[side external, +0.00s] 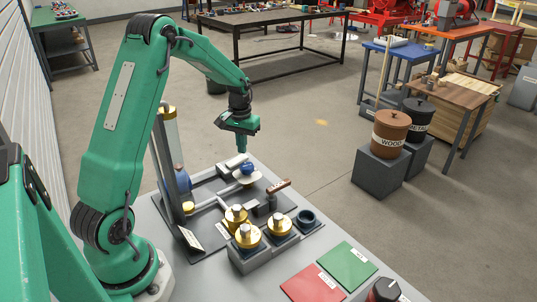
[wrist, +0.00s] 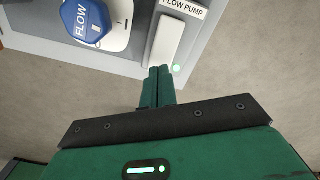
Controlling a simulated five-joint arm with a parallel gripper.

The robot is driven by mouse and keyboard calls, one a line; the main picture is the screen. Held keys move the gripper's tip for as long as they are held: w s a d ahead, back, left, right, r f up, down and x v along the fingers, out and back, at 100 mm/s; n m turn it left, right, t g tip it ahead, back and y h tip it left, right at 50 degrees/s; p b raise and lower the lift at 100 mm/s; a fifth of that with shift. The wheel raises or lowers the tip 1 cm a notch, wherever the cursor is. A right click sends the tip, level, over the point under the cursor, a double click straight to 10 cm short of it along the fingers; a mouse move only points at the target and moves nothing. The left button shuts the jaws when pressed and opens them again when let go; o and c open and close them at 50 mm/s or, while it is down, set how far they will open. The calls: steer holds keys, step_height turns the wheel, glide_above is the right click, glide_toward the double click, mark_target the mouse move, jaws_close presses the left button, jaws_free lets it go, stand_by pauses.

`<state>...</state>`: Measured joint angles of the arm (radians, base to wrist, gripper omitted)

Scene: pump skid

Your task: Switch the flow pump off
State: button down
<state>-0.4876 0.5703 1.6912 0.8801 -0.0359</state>
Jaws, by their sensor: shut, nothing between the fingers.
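The flow pump switch is a white rocker (wrist: 166,42) beside a label plate reading FLOW PUMP (wrist: 186,7) in the wrist view. A small green lamp (wrist: 176,68) glows near the rocker's lower end. My gripper (wrist: 157,72) is shut and empty, its fingertips just below the rocker's lower end in the picture; I cannot tell whether they touch it. In the side view my gripper (side external: 240,148) points down above the back of the skid board, with the pale switch block (side external: 232,161) beneath it. Which way the rocker is tipped is unclear.
A blue knob marked FLOW (wrist: 82,20) sits on a white plate left of the rocker. In the side view a brown-handled lever (side external: 279,187), brass weights (side external: 248,235) and a clear upright tube (side external: 165,140) stand nearby. Red (side external: 312,285) and green (side external: 347,266) mats lie in front.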

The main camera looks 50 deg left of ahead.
mark_target(243, 158)
steer(key=shift+f, duration=1)
stand_by(1.0)
steer(key=shift+r, duration=3.5)
steer(key=shift+d+r, duration=0.1)
steer(key=s+d+r+m+t, duration=0.3)
steer(key=s+d+r, duration=0.4)
steer(key=d+r, duration=0.55)
steer(key=s+d+m+t, duration=0.2)
steer(key=s+d+m, duration=0.1)
steer(key=s+d, duration=0.7)
steer(key=s, duration=0.3)
steer(key=shift+s+r+t, duration=0.3)
steer(key=shift+s+r, duration=0.05)
steer(key=shift+s, duration=0.05)
